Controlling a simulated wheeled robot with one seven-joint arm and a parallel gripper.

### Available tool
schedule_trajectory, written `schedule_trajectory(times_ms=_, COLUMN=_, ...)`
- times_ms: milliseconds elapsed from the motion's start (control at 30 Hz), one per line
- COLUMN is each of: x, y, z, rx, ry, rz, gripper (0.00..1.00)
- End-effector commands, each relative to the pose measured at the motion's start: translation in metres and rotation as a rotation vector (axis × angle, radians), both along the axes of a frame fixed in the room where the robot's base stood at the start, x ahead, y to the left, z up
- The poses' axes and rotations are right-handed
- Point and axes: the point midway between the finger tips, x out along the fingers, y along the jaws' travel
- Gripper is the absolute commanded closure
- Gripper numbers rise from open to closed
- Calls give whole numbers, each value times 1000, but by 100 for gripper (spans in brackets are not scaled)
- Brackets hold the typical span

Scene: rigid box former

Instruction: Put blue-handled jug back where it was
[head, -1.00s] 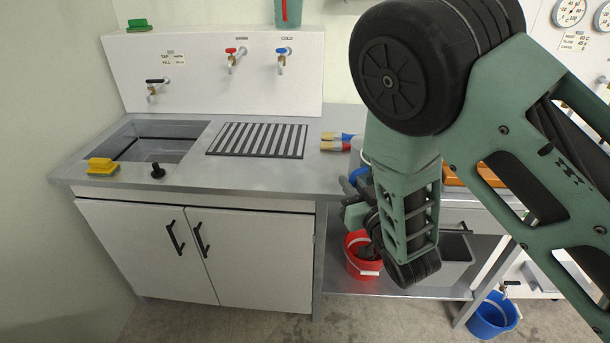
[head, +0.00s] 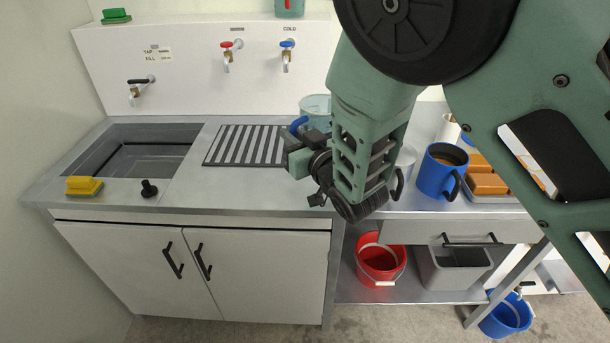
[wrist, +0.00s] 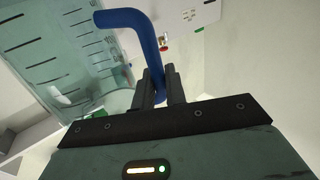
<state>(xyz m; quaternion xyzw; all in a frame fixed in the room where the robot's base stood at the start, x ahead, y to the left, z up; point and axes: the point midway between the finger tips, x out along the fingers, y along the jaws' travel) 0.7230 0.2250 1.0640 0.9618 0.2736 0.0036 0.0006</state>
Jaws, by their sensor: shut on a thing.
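The blue-handled jug (head: 316,105) is a clear, pale blue-green jug with a blue handle. In the head view it shows behind my gripper, at the right end of the striped drain mat (head: 240,146). My gripper (head: 296,152) is shut on its handle (head: 299,124). In the wrist view both fingers (wrist: 160,88) close on the blue handle (wrist: 137,18), and the jug's graduated clear wall (wrist: 70,60) fills the upper left. My arm hides the jug's lower part, so I cannot tell whether its base touches the counter.
A blue mug (head: 436,176) and a tray of orange-brown blocks (head: 488,185) stand on the right counter. The sink (head: 130,160) and yellow sponge (head: 82,186) are on the left. Red and blue taps (head: 287,58) stick out from the back panel. A red bucket (head: 380,262) sits below.

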Motion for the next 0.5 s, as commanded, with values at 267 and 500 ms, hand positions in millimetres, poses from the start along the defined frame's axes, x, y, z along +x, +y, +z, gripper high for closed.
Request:
schedule_trajectory(times_ms=267, x=0, y=0, z=-42, rx=-4, ry=1, rz=1, gripper=100)
schedule_trajectory(times_ms=500, x=0, y=0, z=-61, rx=-1, ry=0, rz=1, gripper=100)
